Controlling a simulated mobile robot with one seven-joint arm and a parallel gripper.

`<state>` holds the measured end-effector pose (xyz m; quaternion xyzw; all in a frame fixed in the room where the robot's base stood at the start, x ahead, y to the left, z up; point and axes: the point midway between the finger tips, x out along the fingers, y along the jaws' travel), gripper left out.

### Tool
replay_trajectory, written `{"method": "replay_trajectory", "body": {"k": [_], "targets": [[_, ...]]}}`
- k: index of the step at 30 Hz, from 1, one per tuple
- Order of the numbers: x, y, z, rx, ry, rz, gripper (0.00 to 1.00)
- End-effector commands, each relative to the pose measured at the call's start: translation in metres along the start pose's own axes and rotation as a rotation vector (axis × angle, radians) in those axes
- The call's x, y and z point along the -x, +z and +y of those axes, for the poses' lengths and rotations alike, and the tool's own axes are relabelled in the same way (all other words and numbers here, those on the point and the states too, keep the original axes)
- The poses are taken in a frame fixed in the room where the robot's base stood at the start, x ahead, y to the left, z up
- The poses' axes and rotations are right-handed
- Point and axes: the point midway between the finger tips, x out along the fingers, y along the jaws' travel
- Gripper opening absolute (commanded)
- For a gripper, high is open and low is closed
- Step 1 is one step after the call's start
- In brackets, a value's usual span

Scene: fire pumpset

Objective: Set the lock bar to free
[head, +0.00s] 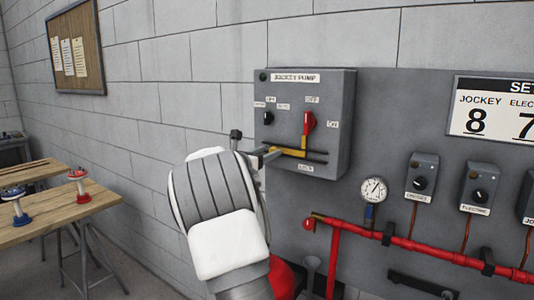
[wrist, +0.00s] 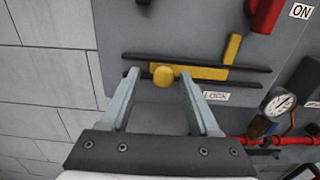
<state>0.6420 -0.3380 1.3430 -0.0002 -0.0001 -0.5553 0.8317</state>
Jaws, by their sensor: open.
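The yellow lock bar (head: 290,152) lies between two dark horizontal rails on the grey jockey pump box (head: 340,140). In the wrist view the bar (wrist: 205,73) has a round yellow knob (wrist: 163,75) at its left and an upright tab (wrist: 232,48) at its right. In the head view the tab stands just below the red handle (head: 308,124), which is upright beneath the OFF label. My gripper (wrist: 159,74) is open, its fingertips either side of the knob with gaps showing. My gripper (head: 268,156) partly hides the bar's left end in the head view.
A LOCK label (wrist: 215,96) sits below the rails. A pressure gauge (head: 374,190) and red pipe (head: 430,249) are lower right of the box. Several small knob boxes line the panel at right. A wooden table (head: 60,218) stands far left.

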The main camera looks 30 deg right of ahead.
Motion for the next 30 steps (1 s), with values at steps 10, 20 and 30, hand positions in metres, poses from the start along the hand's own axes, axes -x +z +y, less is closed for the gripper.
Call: {"method": "replay_trajectory", "body": {"k": [10,20,30], "targets": [[0.061,-0.002,0.001,-0.002,0.005,0.002,0.62],[0.138,-0.001,0.001,-0.002,0.006,0.001,0.62],[0.172,0.0,0.0,-0.001,0.002,0.0,0.62]]}}
